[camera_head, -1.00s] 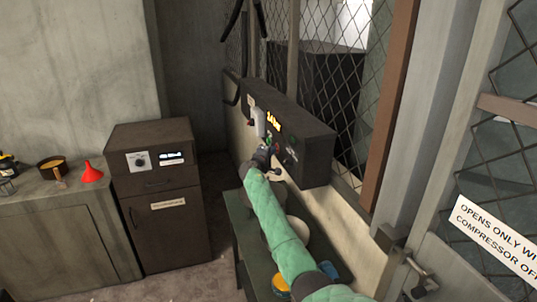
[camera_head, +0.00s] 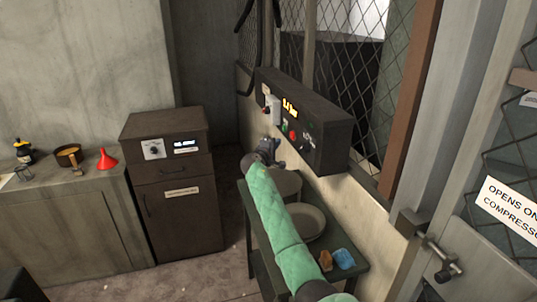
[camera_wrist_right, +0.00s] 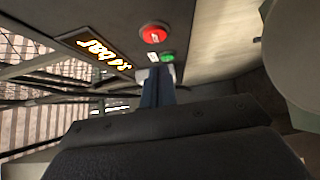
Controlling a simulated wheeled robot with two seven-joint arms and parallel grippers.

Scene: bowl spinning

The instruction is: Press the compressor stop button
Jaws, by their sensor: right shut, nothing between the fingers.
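The compressor control box (camera_head: 325,142) is a dark panel on the wall, with a lit orange display (camera_head: 290,108). A red button (camera_head: 293,135) and a green button (camera_head: 285,127) sit on its face. In the right wrist view the red button (camera_wrist_right: 153,34) and green button (camera_wrist_right: 167,57) show clearly beyond the fingers. My right gripper (camera_head: 273,150) is shut and empty, in front of and slightly below the buttons, apart from the panel in the head view. Its narrow fingers (camera_wrist_right: 156,85) point towards the panel near the green button. My left gripper is out of view.
Below the box stands a green table (camera_head: 258,240) with bowls, a sponge (camera_head: 326,261) and a blue item (camera_head: 344,259). A brown cabinet (camera_head: 185,225) stands left. A mesh door with a sign (camera_head: 510,213) and a latch (camera_head: 443,262) is at right.

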